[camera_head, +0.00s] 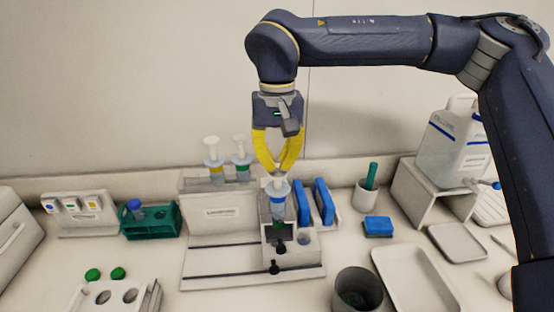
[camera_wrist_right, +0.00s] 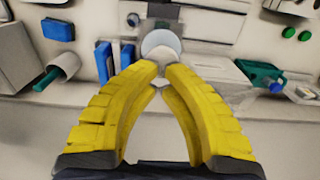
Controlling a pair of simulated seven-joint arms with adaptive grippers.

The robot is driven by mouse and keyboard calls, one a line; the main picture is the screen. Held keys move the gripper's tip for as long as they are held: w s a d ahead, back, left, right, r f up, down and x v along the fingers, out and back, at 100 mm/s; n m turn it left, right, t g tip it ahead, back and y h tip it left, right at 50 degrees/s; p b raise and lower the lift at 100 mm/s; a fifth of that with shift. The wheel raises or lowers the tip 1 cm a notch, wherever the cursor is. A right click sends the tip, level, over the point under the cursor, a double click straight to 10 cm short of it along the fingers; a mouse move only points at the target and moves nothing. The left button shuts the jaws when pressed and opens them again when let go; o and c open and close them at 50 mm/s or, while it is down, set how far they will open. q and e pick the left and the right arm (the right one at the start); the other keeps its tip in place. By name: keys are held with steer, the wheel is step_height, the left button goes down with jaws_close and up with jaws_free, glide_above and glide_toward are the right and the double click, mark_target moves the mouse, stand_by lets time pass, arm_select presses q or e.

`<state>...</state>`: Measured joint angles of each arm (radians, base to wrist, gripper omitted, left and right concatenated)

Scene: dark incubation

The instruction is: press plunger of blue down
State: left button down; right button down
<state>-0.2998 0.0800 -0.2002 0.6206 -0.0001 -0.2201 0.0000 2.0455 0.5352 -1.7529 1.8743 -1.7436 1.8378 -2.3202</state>
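The blue-collared syringe (camera_head: 278,206) stands upright in the grey holder, with its pale plunger top at the upper end. My right gripper (camera_head: 277,171) points straight down above it, its yellow fingertips close together at the plunger top. Nothing shows gripped between them. In the right wrist view, the fingertips (camera_wrist_right: 164,69) come together over the round white plunger top (camera_wrist_right: 161,45), partly covering it. I cannot tell whether they touch it. My left gripper is not in view.
Two other syringes, yellow (camera_head: 214,160) and green (camera_head: 241,159), stand in the rack behind left. Blue upright blocks (camera_head: 323,201) stand close on the right. A dark cup (camera_head: 358,292) and a white tray (camera_head: 412,278) are in front right.

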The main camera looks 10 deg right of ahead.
steer(key=shift+f, duration=1.25)
step_height(320, 180, up, 14)
